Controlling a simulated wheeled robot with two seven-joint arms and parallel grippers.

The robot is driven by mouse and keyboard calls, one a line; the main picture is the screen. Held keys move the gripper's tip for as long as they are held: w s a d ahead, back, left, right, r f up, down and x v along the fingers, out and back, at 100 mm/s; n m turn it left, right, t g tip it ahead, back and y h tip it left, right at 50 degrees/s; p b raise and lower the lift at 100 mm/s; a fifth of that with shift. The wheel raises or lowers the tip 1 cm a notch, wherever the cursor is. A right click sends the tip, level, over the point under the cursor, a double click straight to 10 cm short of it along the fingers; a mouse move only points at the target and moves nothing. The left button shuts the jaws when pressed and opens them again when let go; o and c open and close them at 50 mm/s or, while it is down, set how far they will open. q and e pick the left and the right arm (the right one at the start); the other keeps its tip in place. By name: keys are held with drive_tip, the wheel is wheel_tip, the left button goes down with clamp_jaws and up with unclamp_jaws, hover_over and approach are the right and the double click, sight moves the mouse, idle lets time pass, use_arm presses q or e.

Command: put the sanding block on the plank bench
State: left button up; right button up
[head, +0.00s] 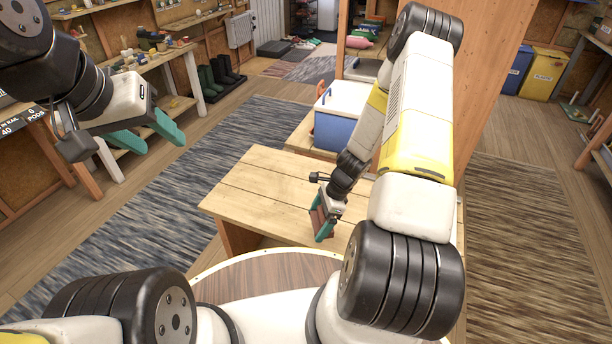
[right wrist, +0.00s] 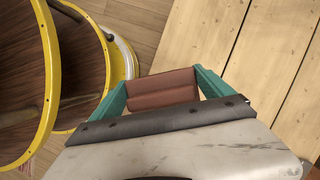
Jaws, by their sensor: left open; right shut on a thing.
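The sanding block is a reddish-brown block (right wrist: 162,90), held between the teal fingers of my right gripper (right wrist: 160,85) in the right wrist view. In the head view my right gripper (head: 322,220) is near the front edge of the plank bench (head: 265,185), and a sliver of the block shows between its fingers. The bench top fills the right of the right wrist view (right wrist: 270,60). I cannot tell the exact gap between block and planks. My left gripper (head: 150,135) is open and empty at the upper left, away from the bench.
A blue and white cooler (head: 341,115) stands behind the bench top. A wooden upright panel (head: 490,80) rises behind my right arm. Workbenches with tools line the left wall, with dark boots (head: 220,78) on the floor. The left part of the bench top is clear.

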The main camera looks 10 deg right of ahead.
drive_tip(key=d+m, duration=0.1)
drive_tip(key=s+d+m+t, duration=0.1)
drive_tip(key=m, duration=0.1)
drive_tip(key=s+d+m, duration=0.1)
drive_tip(key=shift+d+f+m+t, duration=0.35)
drive_tip(key=shift+d+m+t, duration=0.05)
drive_tip(key=shift+s+d+f+m+t, duration=0.1)
drive_tip(key=shift+s+d+m+t, duration=0.2)
drive_tip(key=shift+s+d+m, duration=0.35)
drive_tip(key=shift+h, duration=0.3)
drive_tip(key=w+d, duration=0.1)
drive_tip(key=w, duration=0.4)
drive_tip(key=w+d+f, duration=0.1)
drive_tip(key=w, duration=0.4)
drive_tip(key=w+d, duration=0.1)
drive_tip(key=w, duration=0.4)
drive_tip(key=shift+w+d+f, duration=0.2)
drive_tip(key=shift+w+f, duration=0.05)
drive_tip(key=shift+w, duration=0.05)
drive_tip(key=shift+w+f, duration=0.1)
drive_tip(key=shift+f, duration=1.65)
drive_tip(key=shift+f, duration=0.1)
drive_tip(key=o, duration=1.2)
drive_tip(key=shift+c, duration=0.2)
